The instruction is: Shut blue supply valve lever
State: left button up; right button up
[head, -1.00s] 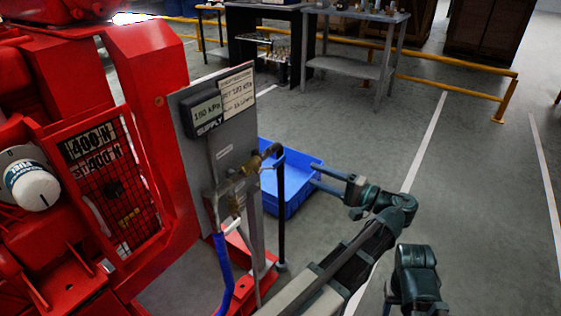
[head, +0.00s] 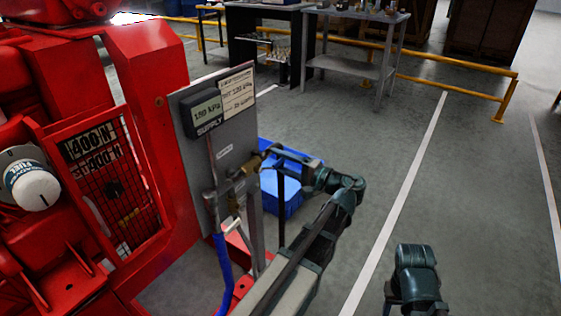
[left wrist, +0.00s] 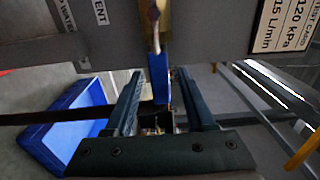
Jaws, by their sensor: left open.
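The blue valve lever (left wrist: 158,76) hangs from a brass valve fitting (left wrist: 149,20) in the left wrist view. It sits between the two fingers of my left gripper (left wrist: 157,108), which is open with a gap on both sides of the lever. In the head view, my left gripper (head: 280,161) points left at the brass pipework (head: 248,170) on the grey panel (head: 232,141), and the lever is hidden there. A gauge display marked SUPPLY (head: 205,113) is on the panel. Part of my right arm shows at the lower right; its fingertips are not visible.
The red pumpset (head: 150,110) with a mesh guard stands on the left. A blue hose (head: 223,270) runs down below the panel. A blue crate (head: 290,200) is on the floor behind my left gripper. Tables and a yellow rail (head: 450,87) are farther back; the right floor is clear.

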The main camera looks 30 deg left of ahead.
pick_arm(q)
jog(key=shift+c, duration=0.3)
grip_shut()
dwell(1.1)
